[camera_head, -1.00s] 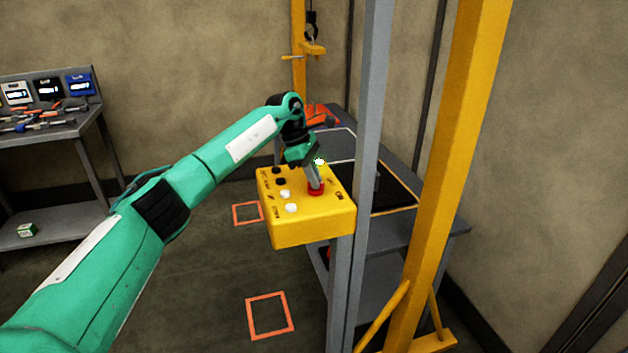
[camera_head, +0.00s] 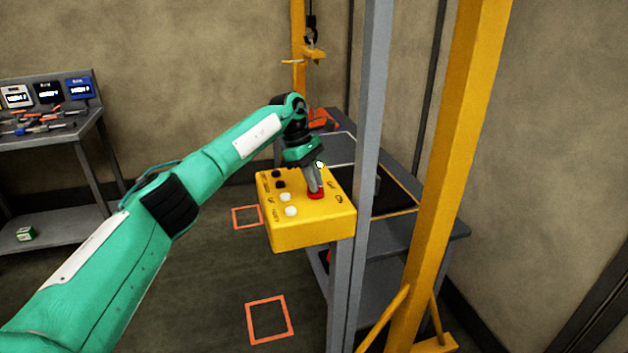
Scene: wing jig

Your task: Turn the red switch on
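The red switch (camera_head: 316,196) sits on the top face of a yellow control box (camera_head: 300,234), to the right of its black and white buttons. My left gripper (camera_head: 315,188) points down with its fingertips at the red switch. The fingers look close together and hide part of the switch. I cannot tell whether they grip it or only touch it. My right gripper does not show.
The box is fixed to a grey post (camera_head: 366,150). A yellow post (camera_head: 450,170) stands to the right. A grey table (camera_head: 440,225) is behind the box. A tool bench (camera_head: 90,125) stands at the left. Orange squares mark the floor.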

